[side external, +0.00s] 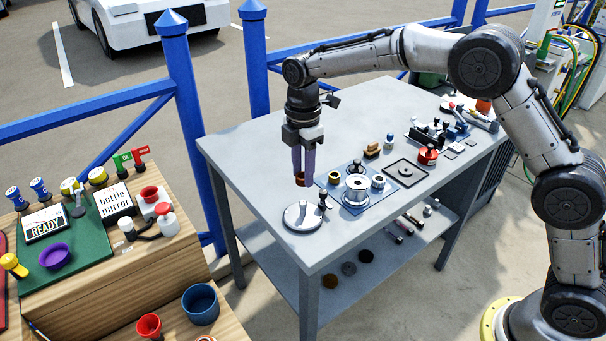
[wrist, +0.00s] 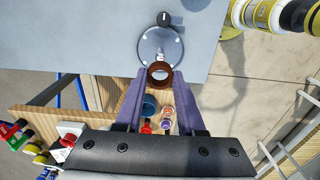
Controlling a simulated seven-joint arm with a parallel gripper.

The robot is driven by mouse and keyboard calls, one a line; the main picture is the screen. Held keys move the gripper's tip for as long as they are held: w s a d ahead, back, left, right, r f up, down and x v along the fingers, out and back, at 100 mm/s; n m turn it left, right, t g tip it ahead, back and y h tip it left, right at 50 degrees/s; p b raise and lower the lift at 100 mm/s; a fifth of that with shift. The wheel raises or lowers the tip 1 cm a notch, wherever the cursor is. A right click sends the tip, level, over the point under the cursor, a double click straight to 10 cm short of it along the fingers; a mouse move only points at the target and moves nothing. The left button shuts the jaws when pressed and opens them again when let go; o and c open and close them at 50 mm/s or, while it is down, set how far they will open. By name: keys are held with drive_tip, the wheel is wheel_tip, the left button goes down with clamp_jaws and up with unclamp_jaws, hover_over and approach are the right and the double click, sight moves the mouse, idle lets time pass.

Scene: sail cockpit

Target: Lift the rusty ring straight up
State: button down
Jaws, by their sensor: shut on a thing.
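The rusty ring (wrist: 149,76) is a brown open ring gripped between the two purple fingers of my gripper (wrist: 161,76) in the wrist view. In the side view, my gripper (side external: 303,180) points down over the left end of the grey table, with a bit of the brown ring (side external: 299,182) showing at the fingertips. The fingers are shut on the ring. The ring appears above the table, apart from the round metal plate (side external: 297,217) below it. In the wrist view, the ring overlaps the near edge of this plate (wrist: 150,45).
A small black knobbed part (side external: 323,199) stands beside the plate. A blue mat (side external: 338,199) with metal cylinders lies to the right on the grey table (side external: 250,150). A wooden bench (side external: 165,265) with bottles and cups stands at the left. A blue fence post (side external: 186,110) rises behind.

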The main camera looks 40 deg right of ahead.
drive_tip(key=shift+r, duration=2.6)
drive_tip(key=shift+w+f, duration=0.1)
